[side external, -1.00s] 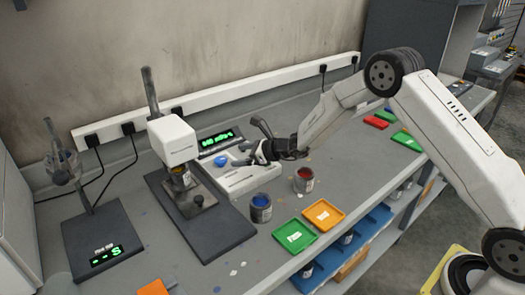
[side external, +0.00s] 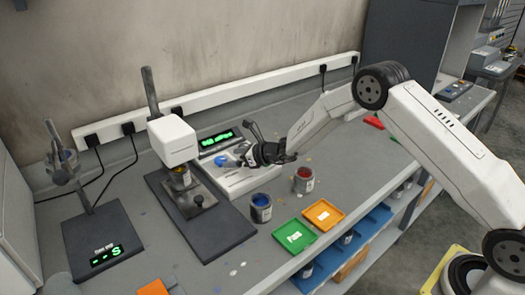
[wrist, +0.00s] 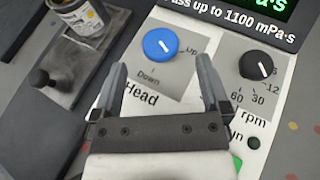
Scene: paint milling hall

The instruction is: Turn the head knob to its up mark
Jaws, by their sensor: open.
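The head knob is a round blue dial (wrist: 160,44) with a white pointer line on the panel, above the word Head. The word Up is printed to its right and Down below it. I cannot tell for sure which mark the pointer lines up with. In the side view the knob (side external: 221,160) sits on the white control box (side external: 245,180). My gripper (wrist: 160,66) is open and empty, its two fingers reaching toward the knob, one on each side and a little short of it. In the side view my gripper (side external: 246,157) hangs above the box.
A black rpm knob (wrist: 256,65) and a green button lie to the right on the panel. A mixer stand (side external: 172,140) with a tin is close on the left. Blue (side external: 261,208) and red (side external: 303,180) paint tins and coloured trays stand in front.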

